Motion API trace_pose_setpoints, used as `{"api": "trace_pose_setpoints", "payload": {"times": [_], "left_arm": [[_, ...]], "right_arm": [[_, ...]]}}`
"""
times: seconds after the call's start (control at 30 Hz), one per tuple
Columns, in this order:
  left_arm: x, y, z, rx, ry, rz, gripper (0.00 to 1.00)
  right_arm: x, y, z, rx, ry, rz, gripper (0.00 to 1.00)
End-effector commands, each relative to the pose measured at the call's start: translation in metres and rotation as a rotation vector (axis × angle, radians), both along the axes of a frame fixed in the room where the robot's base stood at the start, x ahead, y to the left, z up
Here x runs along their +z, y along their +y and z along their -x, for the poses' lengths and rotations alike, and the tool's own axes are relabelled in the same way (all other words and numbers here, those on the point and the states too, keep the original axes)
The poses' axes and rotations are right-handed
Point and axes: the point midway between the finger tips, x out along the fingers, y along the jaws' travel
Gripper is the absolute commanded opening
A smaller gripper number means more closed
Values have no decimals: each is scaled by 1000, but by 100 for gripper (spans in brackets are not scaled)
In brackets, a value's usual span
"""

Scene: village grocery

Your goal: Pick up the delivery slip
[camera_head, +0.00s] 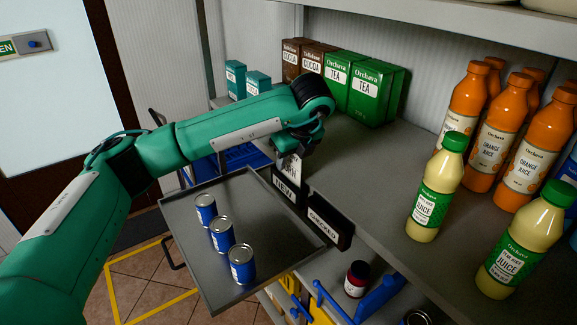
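A white slip with dark print (292,169) stands upright in a dark holder labelled NEW (285,190), at the shelf's front edge. I take it for the delivery slip; its upper part is hidden by my gripper. My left gripper (289,153) points down right at the top of the slip. Its fingers are small and dark here, so I cannot tell whether they are open or closed on the slip. A second dark holder, labelled CHECKED (328,228), sits to the right and nearer, and no slip shows in it. My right gripper is not in view.
A grey tray (180,232) with three blue cans (222,234) lies below and left of the holders. Juice bottles (437,187) stand on the right of the grey shelf (372,190). Tea boxes (378,92) and cocoa boxes stand at the back. The shelf's middle is clear.

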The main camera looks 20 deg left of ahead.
Motion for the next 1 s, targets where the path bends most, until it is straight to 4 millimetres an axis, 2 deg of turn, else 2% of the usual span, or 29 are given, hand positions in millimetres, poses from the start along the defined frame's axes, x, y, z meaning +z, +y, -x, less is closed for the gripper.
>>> {"api": "trace_pose_setpoints", "payload": {"times": [0.33,0.47,0.5,0.87,1.0], "left_arm": [[-7,2,-2,-1,-2,0,28],[-7,2,-2,-1,-2,0,3],[-7,2,-2,-1,-2,0,0],[-6,2,-2,-1,-3,1,0],[6,2,-2,-1,-5,1,0]], "right_arm": [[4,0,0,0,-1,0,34],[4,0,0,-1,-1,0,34],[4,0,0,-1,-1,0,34],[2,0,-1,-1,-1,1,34],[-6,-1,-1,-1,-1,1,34]]}}
